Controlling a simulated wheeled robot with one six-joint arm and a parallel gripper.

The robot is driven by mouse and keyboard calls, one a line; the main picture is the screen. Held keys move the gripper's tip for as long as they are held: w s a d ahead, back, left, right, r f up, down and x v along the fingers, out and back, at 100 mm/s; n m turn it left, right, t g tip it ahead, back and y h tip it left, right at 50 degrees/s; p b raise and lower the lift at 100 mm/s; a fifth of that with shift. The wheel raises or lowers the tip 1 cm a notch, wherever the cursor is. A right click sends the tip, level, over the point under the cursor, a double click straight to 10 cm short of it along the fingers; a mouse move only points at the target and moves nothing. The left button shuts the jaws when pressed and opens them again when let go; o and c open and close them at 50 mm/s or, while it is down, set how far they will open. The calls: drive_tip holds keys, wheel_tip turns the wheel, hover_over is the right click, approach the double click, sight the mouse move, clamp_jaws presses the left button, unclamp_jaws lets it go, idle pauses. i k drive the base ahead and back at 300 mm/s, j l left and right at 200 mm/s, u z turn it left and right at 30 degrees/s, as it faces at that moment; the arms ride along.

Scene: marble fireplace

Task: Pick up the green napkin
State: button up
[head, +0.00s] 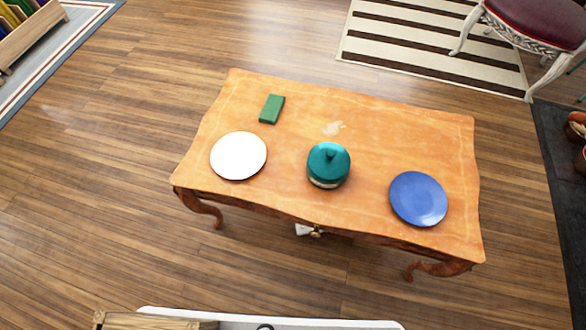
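The green napkin (272,109) is a small, flat, dark green rectangle. It lies on the far left part of the wooden table (400,125) in the head view. It is just beyond the white plate (238,155) and apart from it. Nothing covers the napkin. My gripper is not in view.
A teal lidded pot (328,164) stands near the table's middle. A blue plate (418,198) lies at the right. A chair (530,30) stands at the upper right by a striped rug (430,45). Wooden floor (110,190) is clear left of the table.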

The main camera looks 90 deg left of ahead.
sight(269, 115)
drive_tip(key=u, duration=2.55)
